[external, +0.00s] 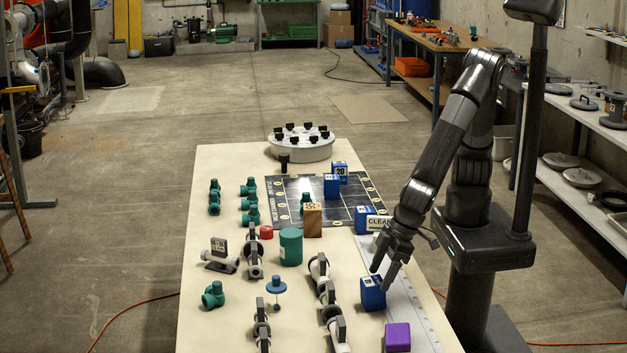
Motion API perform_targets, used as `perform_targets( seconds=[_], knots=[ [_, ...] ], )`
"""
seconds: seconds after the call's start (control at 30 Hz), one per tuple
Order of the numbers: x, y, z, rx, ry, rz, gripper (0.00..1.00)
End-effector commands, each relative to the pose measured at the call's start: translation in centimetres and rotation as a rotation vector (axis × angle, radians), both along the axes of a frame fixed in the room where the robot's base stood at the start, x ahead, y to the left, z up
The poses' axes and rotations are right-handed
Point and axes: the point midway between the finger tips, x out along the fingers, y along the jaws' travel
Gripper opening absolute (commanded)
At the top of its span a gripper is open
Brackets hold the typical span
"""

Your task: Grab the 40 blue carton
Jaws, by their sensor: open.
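Several blue cartons stand on the table. One blue carton (372,298) is at the right front, with a small white label whose number I cannot read. My gripper (381,277) points down at this carton, fingers spread and open, overlapping its top right in the picture; I cannot tell if they touch it. Another blue carton (340,169), marked 20, stands on the far edge of the dark grid board. A blue carton (332,187) stands just in front of it. No readable 40 shows.
A purple block (397,337) stands in front of the right-front carton, on a pale ruled strip (402,300). Grey valve fittings (327,290) stand to its left.

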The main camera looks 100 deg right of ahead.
Motion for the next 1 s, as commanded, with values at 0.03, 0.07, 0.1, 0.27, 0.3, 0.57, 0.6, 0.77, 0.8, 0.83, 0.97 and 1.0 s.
perform_targets(
  seconds=[0.03, 0.07, 0.1, 0.27, 0.3, 0.57, 0.6, 0.77, 0.8, 0.83, 0.97, 1.0],
  knots=[
    [0.3, 0.0, -0.6, -0.001, 0.001, -0.001, 0.73],
    [0.4, 0.0, -0.9, -0.001, 0.001, -0.001, 0.73],
    [0.5, 0.0, -1.1, 0.000, 0.001, -0.002, 0.73],
    [0.8, -0.1, -1.8, 0.001, 0.001, -0.002, 0.73],
    [0.9, -0.1, -2.1, 0.000, 0.001, -0.002, 0.73],
    [2.2, -0.4, -5.5, -0.002, 0.002, -0.001, 0.73],
    [2.4, -0.4, -5.9, -0.001, 0.001, -0.001, 0.73],
    [2.6, -0.3, -6.2, 0.002, 0.000, -0.001, 0.73],
    [2.6, -0.3, -6.2, 0.001, 0.000, -0.001, 0.73],
    [2.6, -0.3, -6.2, 0.001, 0.000, -0.001, 0.73],
    [2.6, -0.3, -6.2, 0.001, 0.000, -0.001, 0.65],
    [2.6, -0.3, -6.2, 0.001, 0.000, -0.001, 0.62]
  ],
)
